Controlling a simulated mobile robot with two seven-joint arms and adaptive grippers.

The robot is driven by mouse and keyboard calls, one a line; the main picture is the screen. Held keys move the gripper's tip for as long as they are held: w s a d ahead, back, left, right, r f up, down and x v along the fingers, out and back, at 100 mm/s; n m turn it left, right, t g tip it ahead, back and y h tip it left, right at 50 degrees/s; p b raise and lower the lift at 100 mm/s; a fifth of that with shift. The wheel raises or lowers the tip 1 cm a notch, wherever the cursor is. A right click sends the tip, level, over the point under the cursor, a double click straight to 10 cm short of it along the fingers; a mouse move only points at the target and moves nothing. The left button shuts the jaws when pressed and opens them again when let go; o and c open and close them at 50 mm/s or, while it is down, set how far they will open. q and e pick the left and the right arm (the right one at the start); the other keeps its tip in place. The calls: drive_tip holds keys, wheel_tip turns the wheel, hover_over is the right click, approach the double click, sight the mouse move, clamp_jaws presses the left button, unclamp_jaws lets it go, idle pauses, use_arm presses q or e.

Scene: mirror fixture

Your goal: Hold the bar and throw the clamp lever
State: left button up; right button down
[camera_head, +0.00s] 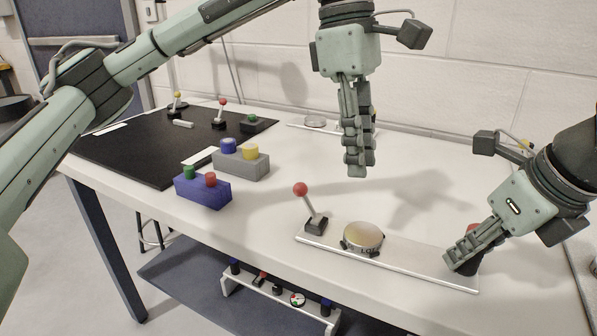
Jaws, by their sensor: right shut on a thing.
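A flat silver bar (410,261) lies near the table's front edge. At its left end a lever (311,206) with a red ball stands on a black base, tilted to the left. A round dial (362,238) with partly legible lettering sits on the bar's middle. At the right end is a dark red-topped piece (463,281), largely hidden by my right gripper (454,262), which is shut on it. My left gripper (357,172) hangs fingers down above the table, behind the dial and lever, touching nothing visible. Its fingers overlap in this view, so its opening is unclear.
A blue block (203,193) and a grey block (241,165) with coloured knobs stand left of the bar. A black mat (130,150) with small levers lies at the far left. A low rack (275,294) is on the shelf below. The wall is close behind the table.

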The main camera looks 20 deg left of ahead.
use_arm(q)
drive_tip(key=a+f+h, duration=0.1)
drive_tip(key=h, duration=0.1)
drive_tip(key=a+f+g+h, duration=0.1)
drive_tip(key=a, duration=0.1)
drive_tip(key=shift+w+a+f+g+h, duration=0.1)
drive_tip(key=shift+a+f+g+h, duration=0.05)
drive_tip(key=shift+g+h, duration=0.2)
clamp_jaws()
drive_tip(key=a+h, duration=0.1)
drive_tip(key=a, duration=0.1)
drive_tip(key=a+f+h, duration=0.1)
drive_tip(key=a, duration=0.1)
drive_tip(key=a+n+h, duration=0.1)
drive_tip(key=a, duration=0.1)
drive_tip(key=shift+a+f+h, duration=0.25)
drive_tip(key=shift+f, duration=0.15)
drive_tip(key=s+a+n+t+h, duration=0.2)
drive_tip(key=s+a+t, duration=0.1)
drive_tip(key=a, duration=1.3)
drive_tip(key=shift+f+t+h, duration=0.35)
drive_tip(key=shift+t+h, duration=0.05)
drive_tip(key=shift+t, duration=0.15)
